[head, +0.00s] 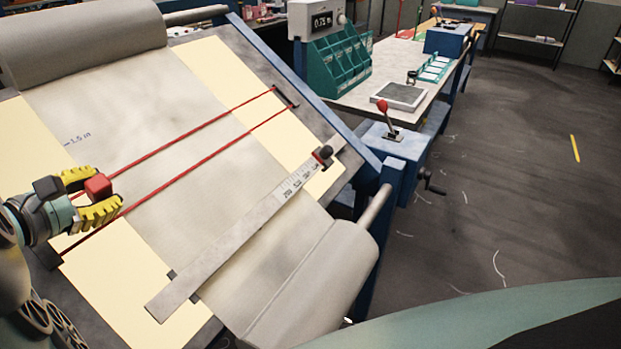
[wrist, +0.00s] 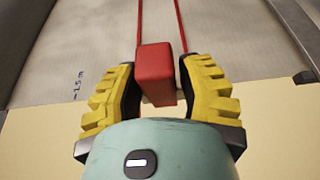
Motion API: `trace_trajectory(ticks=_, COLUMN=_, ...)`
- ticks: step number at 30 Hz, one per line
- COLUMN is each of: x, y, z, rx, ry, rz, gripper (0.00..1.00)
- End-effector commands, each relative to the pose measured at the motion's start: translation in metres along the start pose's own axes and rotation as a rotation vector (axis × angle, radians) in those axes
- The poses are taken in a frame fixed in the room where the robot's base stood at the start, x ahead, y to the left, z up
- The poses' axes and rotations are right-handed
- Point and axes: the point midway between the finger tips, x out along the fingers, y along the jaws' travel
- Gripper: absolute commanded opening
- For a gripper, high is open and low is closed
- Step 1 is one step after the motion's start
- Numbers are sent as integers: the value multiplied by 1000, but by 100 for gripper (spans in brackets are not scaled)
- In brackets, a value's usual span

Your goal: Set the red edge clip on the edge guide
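The red edge clip (head: 98,186) is a small red block between the yellow fingers of my gripper (head: 90,197). Two parallel thin red lines (head: 190,140) run across the pale cloth, from below my gripper to a dark slot at the far side. They also show beyond the clip in the wrist view (wrist: 179,25). They may be the edge guide; no label confirms this. The clip's height above the surface is unclear.
A metal ruler bar (head: 235,235) with a dark and red end piece lies across the cloth to the right. Cloth rolls (head: 85,40) lie at the top and lower right. A red-knobbed lever (head: 383,106) and a workbench (head: 372,70) stand beyond the blue frame.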

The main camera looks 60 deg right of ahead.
Motion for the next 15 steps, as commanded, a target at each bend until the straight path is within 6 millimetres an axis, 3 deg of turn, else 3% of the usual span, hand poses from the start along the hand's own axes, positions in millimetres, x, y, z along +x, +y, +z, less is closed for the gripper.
trace_trajectory(ticks=5, x=1, y=0, z=1, rx=1, ry=-2, rz=-2, gripper=55)
trace_trajectory(ticks=15, x=-3, y=0, z=0, rx=1, ry=0, rz=0, gripper=55)
